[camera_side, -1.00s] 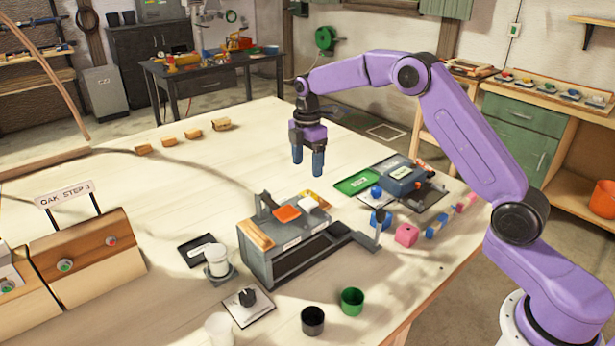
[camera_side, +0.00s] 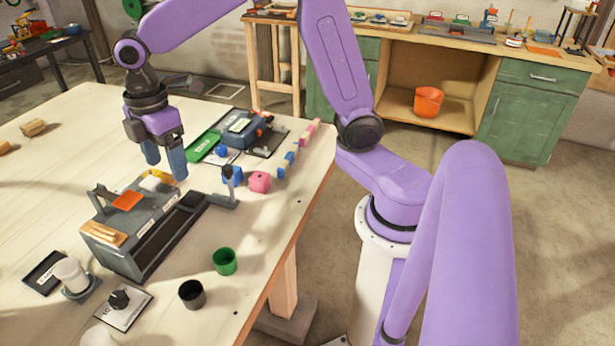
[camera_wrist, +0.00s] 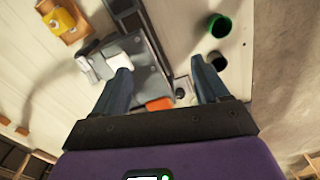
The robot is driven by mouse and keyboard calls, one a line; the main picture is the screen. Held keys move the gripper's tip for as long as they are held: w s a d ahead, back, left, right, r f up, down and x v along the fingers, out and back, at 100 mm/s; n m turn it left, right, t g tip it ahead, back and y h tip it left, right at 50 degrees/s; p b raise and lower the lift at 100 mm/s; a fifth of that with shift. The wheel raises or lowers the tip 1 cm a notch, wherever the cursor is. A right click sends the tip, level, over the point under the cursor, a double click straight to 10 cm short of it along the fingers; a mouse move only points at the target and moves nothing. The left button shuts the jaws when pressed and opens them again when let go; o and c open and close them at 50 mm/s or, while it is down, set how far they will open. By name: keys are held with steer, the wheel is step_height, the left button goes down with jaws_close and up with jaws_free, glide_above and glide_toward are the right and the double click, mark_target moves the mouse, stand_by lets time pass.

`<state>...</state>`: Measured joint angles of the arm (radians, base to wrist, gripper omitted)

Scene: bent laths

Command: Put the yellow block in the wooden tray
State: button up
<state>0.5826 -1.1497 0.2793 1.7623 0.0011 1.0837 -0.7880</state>
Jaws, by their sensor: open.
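In the side view a grey station (camera_side: 150,230) stands on the table. A wooden piece, perhaps the tray (camera_side: 102,234), lies on its near end. A yellow patch, likely the yellow block (camera_side: 158,175), shows at its far end beside a white piece (camera_side: 150,183). The wrist view shows a yellow block (camera_wrist: 60,20) at the upper left, on or in a wooden holder (camera_wrist: 76,33); I cannot tell which. My gripper (camera_side: 165,168) is open above the station's far end, fingers pointing down. In the wrist view nothing is clearly held between the fingers (camera_wrist: 165,85).
An orange piece (camera_side: 127,201) lies on the station's top. A green cup (camera_side: 225,261) and a black cup (camera_side: 191,293) stand near the table's front edge. The table's far left is mostly clear.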

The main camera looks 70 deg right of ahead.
steer(key=s+d+f+m, duration=0.1)
steer(key=s+d, duration=0.2)
steer(key=s, duration=0.9)
steer(key=s+d+f+m, duration=0.1)
steer(key=s+d+m, duration=0.1)
steer(key=s, duration=1.1)
steer(key=shift+s+d+f, duration=0.15)
steer(key=shift+d+f, duration=0.1)
steer(key=shift+d, duration=0.6)
